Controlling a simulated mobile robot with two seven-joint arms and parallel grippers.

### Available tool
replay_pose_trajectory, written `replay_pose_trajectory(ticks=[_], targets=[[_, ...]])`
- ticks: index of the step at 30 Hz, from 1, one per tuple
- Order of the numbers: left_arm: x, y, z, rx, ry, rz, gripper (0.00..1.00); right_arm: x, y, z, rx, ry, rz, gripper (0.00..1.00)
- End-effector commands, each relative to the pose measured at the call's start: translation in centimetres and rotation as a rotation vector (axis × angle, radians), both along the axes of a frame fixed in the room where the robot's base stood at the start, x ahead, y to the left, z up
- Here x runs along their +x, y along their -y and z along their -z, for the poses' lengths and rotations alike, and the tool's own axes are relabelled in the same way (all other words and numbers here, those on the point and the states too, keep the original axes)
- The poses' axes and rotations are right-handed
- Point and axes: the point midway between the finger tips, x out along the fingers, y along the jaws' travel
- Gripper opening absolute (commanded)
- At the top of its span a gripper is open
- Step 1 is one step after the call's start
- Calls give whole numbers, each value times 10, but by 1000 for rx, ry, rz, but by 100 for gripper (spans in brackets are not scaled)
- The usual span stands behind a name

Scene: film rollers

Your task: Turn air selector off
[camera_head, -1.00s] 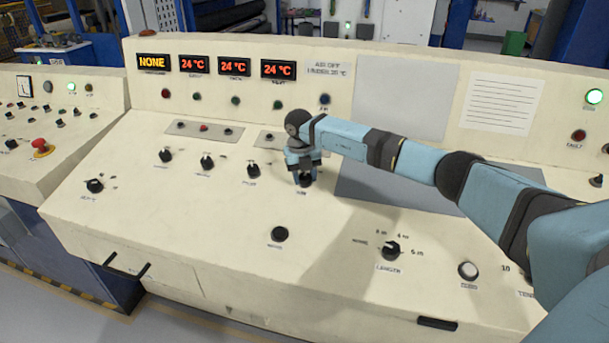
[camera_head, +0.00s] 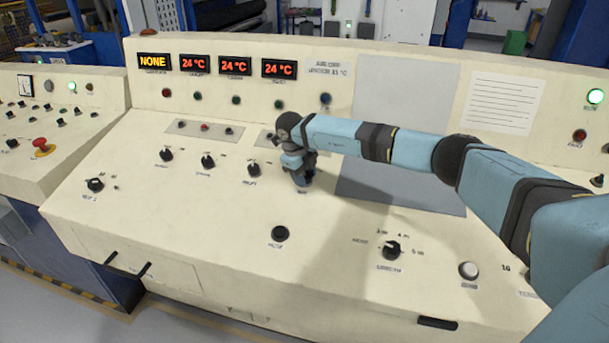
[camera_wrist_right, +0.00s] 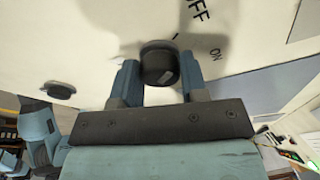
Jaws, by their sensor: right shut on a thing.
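The air selector is a black round knob (camera_wrist_right: 160,65) on the sloping cream panel, seen in the right wrist view with "OFF" and "ON" printed beside it. A small pale mark shows on the knob's face; I cannot tell which label it points to. My right gripper (camera_head: 303,182) is down at the panel, and its two blue fingers stand on either side of the knob, shut on it. In the head view the gripper hides the knob. My left gripper is not in view.
Three similar black knobs, one of them here (camera_head: 253,170), stand in a row to the left. A black round control (camera_head: 280,233) and the length selector (camera_head: 391,250) lie nearer the front. Red temperature displays (camera_head: 228,65) and a dark blue lamp (camera_head: 325,99) are on the upright panel.

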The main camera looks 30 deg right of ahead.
Motion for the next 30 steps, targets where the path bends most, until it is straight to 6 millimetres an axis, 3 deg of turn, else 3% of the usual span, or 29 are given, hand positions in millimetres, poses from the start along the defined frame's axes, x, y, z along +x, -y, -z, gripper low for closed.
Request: replay_pose_trajectory(ticks=[15, 16, 19, 30], targets=[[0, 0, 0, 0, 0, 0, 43, 1, 0, -1, -2, -1, -20, 16], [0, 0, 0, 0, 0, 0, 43, 1, 0, -1, -2, -1, -19, 45], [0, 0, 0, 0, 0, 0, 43, 1, 0, -1, -3, -1, -20, 66], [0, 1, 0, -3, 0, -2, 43, 1, -2, -7, -2, 0, -20, 66]])
